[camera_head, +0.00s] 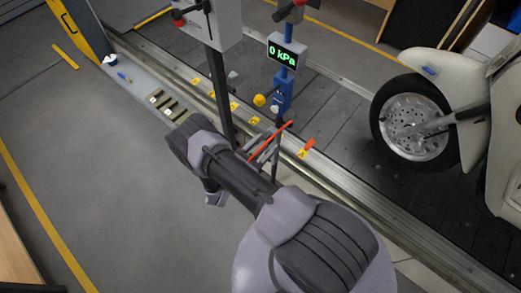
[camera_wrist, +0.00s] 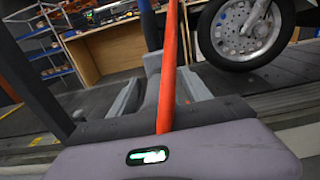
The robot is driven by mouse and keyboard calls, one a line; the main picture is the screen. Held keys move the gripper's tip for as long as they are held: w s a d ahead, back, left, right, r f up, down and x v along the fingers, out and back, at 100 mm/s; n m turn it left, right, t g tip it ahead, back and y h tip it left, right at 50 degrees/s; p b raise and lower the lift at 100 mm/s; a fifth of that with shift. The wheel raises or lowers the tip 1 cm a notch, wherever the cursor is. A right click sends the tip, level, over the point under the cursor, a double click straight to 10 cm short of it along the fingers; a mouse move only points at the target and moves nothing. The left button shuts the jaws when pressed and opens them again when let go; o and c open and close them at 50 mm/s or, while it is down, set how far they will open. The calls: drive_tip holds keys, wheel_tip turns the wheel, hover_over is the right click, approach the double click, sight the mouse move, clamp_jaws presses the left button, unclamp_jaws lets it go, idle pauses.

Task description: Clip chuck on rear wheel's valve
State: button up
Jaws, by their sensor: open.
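A scooter wheel (camera_head: 415,127) with a black tyre and silver perforated disc stands at the right of the head view. It also shows at the top right of the wrist view (camera_wrist: 245,28). Its valve is too small to make out. My gripper (camera_head: 272,145) is out over the conveyor's near edge, left of the wheel and well apart from it. In the wrist view my gripper (camera_wrist: 160,92) has its two grey fingers apart. A red-orange bar or hose (camera_wrist: 170,60) runs between them in the picture; I cannot tell whether it touches them. I cannot make out the chuck.
A post with a "0 kPa" display (camera_head: 283,54) and a blue holder (camera_head: 282,95) stands behind my gripper. A dark upright post (camera_head: 218,90) is close to my arm. The cream scooter body (camera_head: 500,150) fills the right. Grey floor at left is clear.

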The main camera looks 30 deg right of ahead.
sight(253, 156)
clamp_jaws()
idle(0.3)
drive_tip(key=shift+b+v, duration=0.4)
drive_tip(key=shift+v, duration=2.65)
drive_tip(key=shift+r, duration=0.1)
